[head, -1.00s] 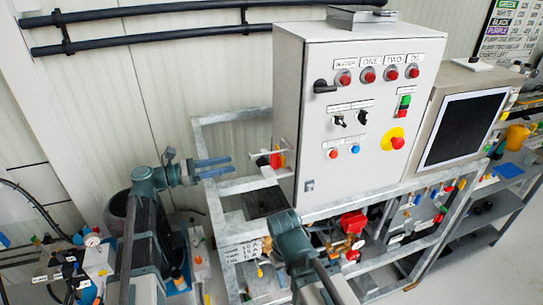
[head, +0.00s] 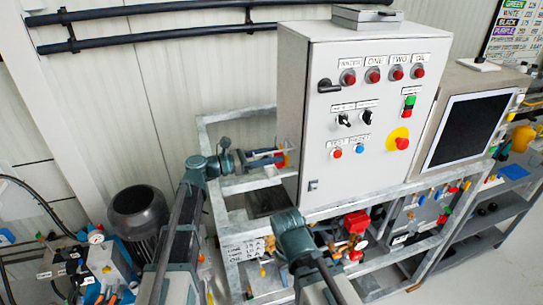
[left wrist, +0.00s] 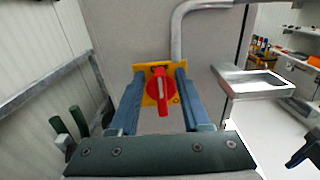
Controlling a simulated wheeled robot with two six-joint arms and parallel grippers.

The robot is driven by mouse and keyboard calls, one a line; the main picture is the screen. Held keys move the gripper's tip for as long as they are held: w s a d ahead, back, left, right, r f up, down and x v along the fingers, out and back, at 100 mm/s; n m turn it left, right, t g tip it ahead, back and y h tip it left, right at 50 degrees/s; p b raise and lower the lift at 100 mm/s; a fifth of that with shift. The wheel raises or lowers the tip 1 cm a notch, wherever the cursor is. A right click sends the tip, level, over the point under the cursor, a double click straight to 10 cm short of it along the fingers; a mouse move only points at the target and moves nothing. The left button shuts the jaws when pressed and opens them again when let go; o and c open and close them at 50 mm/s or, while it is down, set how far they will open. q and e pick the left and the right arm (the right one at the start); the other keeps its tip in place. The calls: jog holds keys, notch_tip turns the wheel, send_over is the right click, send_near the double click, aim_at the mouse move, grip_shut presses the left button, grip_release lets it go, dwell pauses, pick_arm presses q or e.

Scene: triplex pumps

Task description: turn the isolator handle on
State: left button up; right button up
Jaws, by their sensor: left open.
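The isolator handle (left wrist: 159,88) is a red rotary handle on a yellow square plate (left wrist: 149,99), on the grey side wall of the control cabinet (head: 290,120). In the left wrist view its grip stands upright, in line with the fingers. In the head view the isolator shows as a small red and yellow patch (head: 283,160), partly behind the fingers. My left gripper (head: 273,157) is open and points at it; in the left wrist view its two blue fingers (left wrist: 160,74) lie on either side of the handle. Contact cannot be told.
A bent grey conduit (left wrist: 178,35) runs up the cabinet wall just above the isolator. A galvanised frame (head: 225,187) surrounds the cabinet's foot. A dark motor (head: 138,212) stands at the left. The cabinet front carries lamps, switches and a red emergency button (head: 401,143).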

aim_at(286, 165)
pick_arm(q)
grip_shut()
jog(key=shift+s+m, duration=0.1)
jog(key=shift+m, duration=0.2)
dwell(0.3)
jog(key=m, duration=0.4)
jog(key=s+f+m+b, duration=0.1)
jog(key=m, duration=0.3)
jog(key=s+m, duration=0.1)
jog(key=m, duration=0.3)
jog(key=shift+d+f+m+b, duration=0.35)
jog(key=shift+d+m, duration=0.05)
jog(key=shift+s+f+m+b, duration=0.1)
jog(key=shift+f+m+b, duration=0.15)
jog(key=shift+m, duration=0.85)
jog(key=shift+s+f+m+b, duration=0.1)
jog(key=shift+f+m+b, duration=0.1)
jog(key=shift+m, duration=0.9)
